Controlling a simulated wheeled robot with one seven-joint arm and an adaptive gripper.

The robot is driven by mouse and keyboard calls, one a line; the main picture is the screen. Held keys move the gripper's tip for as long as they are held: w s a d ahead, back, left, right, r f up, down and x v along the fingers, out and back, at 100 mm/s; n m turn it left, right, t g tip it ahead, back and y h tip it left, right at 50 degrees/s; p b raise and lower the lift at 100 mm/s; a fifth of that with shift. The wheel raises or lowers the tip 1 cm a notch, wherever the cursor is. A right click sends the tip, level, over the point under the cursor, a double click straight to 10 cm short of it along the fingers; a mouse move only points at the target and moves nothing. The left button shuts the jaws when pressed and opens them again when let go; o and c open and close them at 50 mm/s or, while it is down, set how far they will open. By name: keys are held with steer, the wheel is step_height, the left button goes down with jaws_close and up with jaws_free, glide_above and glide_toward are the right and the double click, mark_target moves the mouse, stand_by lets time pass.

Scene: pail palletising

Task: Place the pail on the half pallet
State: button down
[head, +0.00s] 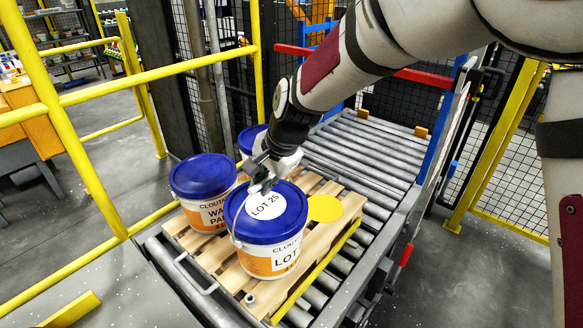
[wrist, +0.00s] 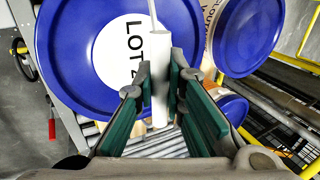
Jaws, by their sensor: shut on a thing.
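The pail with a blue lid marked LOT 25 (head: 287,228) has a white body with an orange band, and it is upright over the front part of the wooden half pallet (head: 319,251). I cannot tell whether its base touches the boards. My gripper (head: 262,181) is above its lid. In the wrist view my gripper (wrist: 160,95) is shut on the white grip of the pail's handle (wrist: 158,108), with the lid (wrist: 75,60) beyond it. Two similar blue-lidded pails stand behind: one at left (head: 203,174), one at back (head: 250,137), partly hidden by my gripper.
A yellow disc (head: 324,208) shows right of the pail on the pallet. The pallet rests on a roller conveyor (head: 363,152), whose rollers are bare towards the back. Yellow rails (head: 150,75) run at left. Mesh fencing (head: 507,145) stands at right.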

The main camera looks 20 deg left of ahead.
mark_target(261, 199)
steer(key=shift+w+a, duration=0.3)
steer(key=shift+w, duration=0.05)
steer(key=shift+f, duration=1.75)
steer(key=c, duration=1.7)
jaws_free()
steer(key=shift+s+d+f, duration=0.1)
steer(key=shift+f, duration=0.05)
steer(key=shift+o, duration=0.2)
steer(key=v, duration=1.2)
steer(key=shift+d, duration=0.1)
